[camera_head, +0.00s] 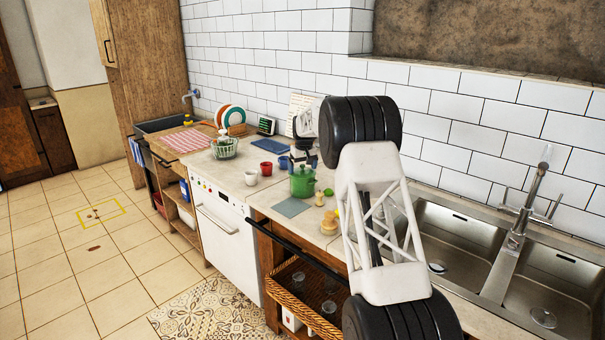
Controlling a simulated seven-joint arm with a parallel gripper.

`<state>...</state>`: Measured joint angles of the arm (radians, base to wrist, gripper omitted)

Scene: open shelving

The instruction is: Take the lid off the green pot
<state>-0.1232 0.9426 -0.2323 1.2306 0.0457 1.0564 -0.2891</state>
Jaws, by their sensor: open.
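The green pot (303,185) stands on the worktop in the middle of the view, behind a flat grey-green sheet. Its top is small and partly covered by my gripper, so the lid's edge and knob are hard to make out. My gripper (301,165) points down right over the pot's top, with its jaws open. I cannot tell whether the fingers touch the lid or stand around its knob. My white and black arm crosses the view from the lower right and hides the worktop behind it.
A red cup (266,168) and a white cup (251,177) stand left of the pot. A green lime (328,191) and small yellowish items (319,198) sit close on its right. A wire basket (224,148) is farther left. A double sink (555,280) lies right.

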